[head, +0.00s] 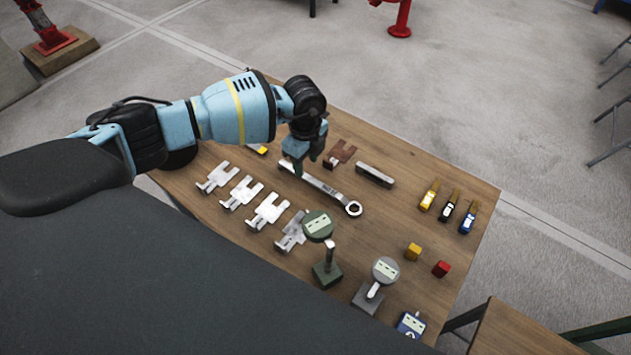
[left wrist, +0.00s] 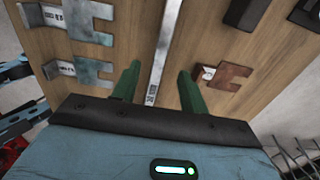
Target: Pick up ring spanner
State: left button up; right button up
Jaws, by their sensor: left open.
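The ring spanner (head: 322,189) is a long silver tool lying on the wooden table, with its ring end towards the right in the head view. Its other end lies under my left gripper. My left gripper (head: 307,163) is open above that end. In the left wrist view the spanner's shaft (left wrist: 157,62) runs between the two green fingers of the left gripper (left wrist: 157,85), apart from both as far as I can tell. My right gripper is not in view.
Several silver fork-shaped pieces (head: 241,194) lie left of the spanner. A rusty brown piece (head: 341,153) and a dark bar (head: 375,175) lie close on its other side. Dial gauges on stands (head: 318,225) rise near the front. Small blocks (head: 413,252) and yellow-tipped items (head: 429,195) sit right.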

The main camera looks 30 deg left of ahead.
aim_at(308, 177)
pick_arm(q)
jog(key=shift+d+f+b, duration=0.2)
jog(key=shift+f+b, duration=0.1)
jog(key=shift+f, duration=2.5)
grip_shut()
